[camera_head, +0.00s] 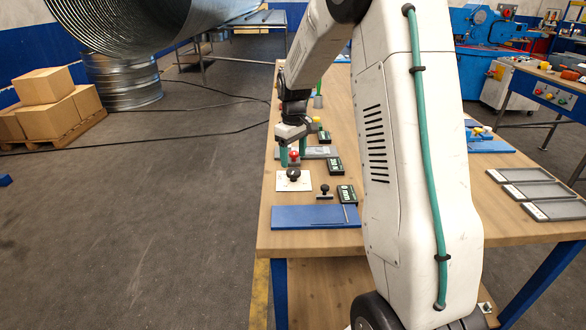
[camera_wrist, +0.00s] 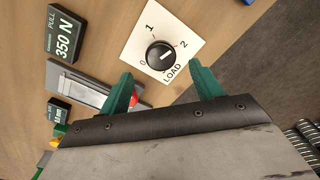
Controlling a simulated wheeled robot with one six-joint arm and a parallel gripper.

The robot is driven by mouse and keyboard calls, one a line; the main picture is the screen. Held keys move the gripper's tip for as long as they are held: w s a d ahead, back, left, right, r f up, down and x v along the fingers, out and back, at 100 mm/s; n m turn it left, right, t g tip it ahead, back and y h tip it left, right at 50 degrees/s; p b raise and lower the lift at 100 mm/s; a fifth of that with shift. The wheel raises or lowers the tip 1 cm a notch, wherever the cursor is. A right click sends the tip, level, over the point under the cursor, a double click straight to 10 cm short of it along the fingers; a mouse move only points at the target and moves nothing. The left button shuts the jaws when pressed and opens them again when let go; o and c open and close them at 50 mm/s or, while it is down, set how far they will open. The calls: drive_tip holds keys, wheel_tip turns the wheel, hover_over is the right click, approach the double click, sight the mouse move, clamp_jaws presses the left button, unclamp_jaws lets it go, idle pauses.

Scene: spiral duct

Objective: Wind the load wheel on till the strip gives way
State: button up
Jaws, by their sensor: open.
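The load wheel is a round black knob (camera_wrist: 160,55) on a white plate (camera_wrist: 133,48) marked 0, 1, 2 and LOAD. A white mark shows on its face. In the head view the knob (camera_head: 293,174) sits on its plate near the bench's left edge. My gripper (camera_wrist: 159,70) is open and empty, its green fingers apart on the LOAD side of the knob. In the head view my gripper (camera_head: 293,159) is above and beyond the knob. A display (camera_wrist: 64,33) reads PULL 350 N. A grey fixture (camera_wrist: 85,90) holds a paler metal piece; I cannot tell whether this is the strip.
A smaller display (camera_wrist: 59,110) stands beyond the fixture. A red knob (camera_wrist: 136,90) is partly hidden by my finger. A black-handled piece (camera_head: 325,191) and a blue mat (camera_head: 305,217) are nearer on the bench. Grey trays (camera_head: 540,190) lie at right.

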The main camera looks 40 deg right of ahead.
sight(293, 171)
wheel_tip(293, 171, down, 5)
drive_tip(key=shift+f, duration=0.1)
idle(0.3)
drive_tip(key=c, duration=1)
drive_tip(key=shift+a, duration=0.2)
drive_tip(key=shift+d, duration=0.1)
drive_tip(key=shift+m, duration=3.6)
